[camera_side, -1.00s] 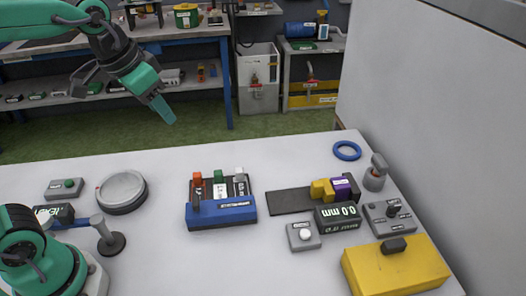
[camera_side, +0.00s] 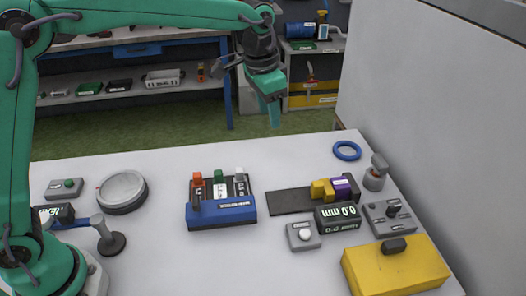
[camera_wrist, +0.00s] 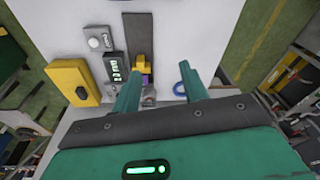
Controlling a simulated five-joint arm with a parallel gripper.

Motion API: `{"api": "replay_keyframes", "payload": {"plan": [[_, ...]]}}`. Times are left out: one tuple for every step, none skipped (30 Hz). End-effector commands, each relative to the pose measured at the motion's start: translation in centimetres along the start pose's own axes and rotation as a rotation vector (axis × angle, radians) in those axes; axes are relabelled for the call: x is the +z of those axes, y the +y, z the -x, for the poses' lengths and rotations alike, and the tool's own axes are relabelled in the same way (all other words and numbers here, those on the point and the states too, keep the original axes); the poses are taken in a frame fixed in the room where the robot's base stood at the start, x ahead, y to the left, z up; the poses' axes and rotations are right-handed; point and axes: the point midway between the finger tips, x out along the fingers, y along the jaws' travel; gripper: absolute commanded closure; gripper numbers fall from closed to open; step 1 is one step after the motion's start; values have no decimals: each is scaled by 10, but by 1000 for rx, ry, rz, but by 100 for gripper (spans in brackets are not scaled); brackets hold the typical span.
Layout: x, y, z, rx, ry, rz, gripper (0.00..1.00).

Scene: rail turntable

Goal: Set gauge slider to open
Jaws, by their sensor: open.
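The gauge is a dark flat rail (camera_side: 287,202) with a yellow block (camera_side: 322,190) and a purple block (camera_side: 342,188) side by side, seemingly touching, at its right part. Which block is the slider is not clear. A dark display (camera_side: 338,217) in front of it reads 0.0 mm. My gripper (camera_side: 274,115) is open and empty, high above and behind the table's back edge. In the wrist view its fingers are apart (camera_wrist: 160,92), with the yellow block (camera_wrist: 141,63) beyond them; the purple block is partly hidden there.
A grey button box (camera_side: 303,236) stands left of the display. A knob box (camera_side: 388,217), a grey post (camera_side: 375,175), a blue ring (camera_side: 347,151) and a yellow box (camera_side: 396,268) are on the right. A blue switch block (camera_side: 221,213) stands left of the rail, with bare table between.

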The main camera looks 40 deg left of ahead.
Motion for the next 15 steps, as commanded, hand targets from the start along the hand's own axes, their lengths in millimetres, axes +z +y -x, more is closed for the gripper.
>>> {"api": "replay_keyframes", "payload": {"plan": [[-10, 5, -11, 5, -14, -20, 56], [-15, 7, -17, 7, -21, -31, 56], [-21, 11, -24, 11, -30, -46, 56], [-26, 14, -30, 13, -35, -56, 56], [-31, 17, -36, 15, -42, -66, 56], [-37, 20, -44, 18, -50, -80, 56], [-41, 24, -50, 21, -57, -91, 56], [-46, 27, -55, 23, -63, -103, 56], [-51, 31, -64, 26, -71, -117, 56], [-55, 34, -70, 28, -78, -127, 56], [-59, 38, -77, 30, -84, -138, 56], [-63, 43, -86, 33, -93, -152, 56], [-67, 46, -92, 35, -99, -163, 56], [-69, 49, -98, 37, -105, -173, 56], [-73, 54, -106, 40, -113, -186, 56]]}}
